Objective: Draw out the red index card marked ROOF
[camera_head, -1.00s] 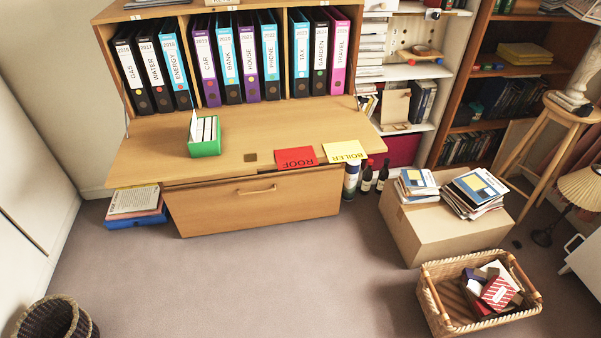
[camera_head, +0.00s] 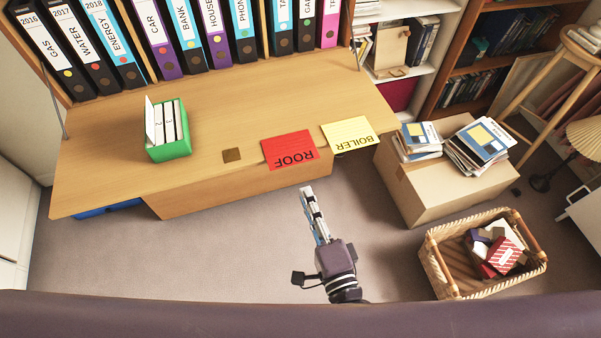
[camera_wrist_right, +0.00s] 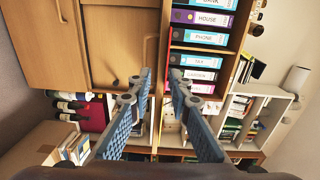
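The red index card marked ROOF (camera_head: 289,149) lies flat on the wooden desk flap (camera_head: 225,115), with its near edge jutting slightly past the flap's front edge. Its lettering reads upside down in the head view. My right gripper (camera_head: 308,195) is in front of and below the card, apart from it, pointing toward the desk. In the right wrist view its two blue-padded fingers (camera_wrist_right: 159,75) are spread with nothing between them. I cannot make out the card in that view. My left gripper is not in view.
A yellow BOILER card (camera_head: 350,133) lies just right of the red one. A green card box (camera_head: 170,147) stands on the flap at left. Binders (camera_head: 185,38) line the back. A cardboard box (camera_head: 430,190) and wicker basket (camera_head: 437,268) stand on the floor at right.

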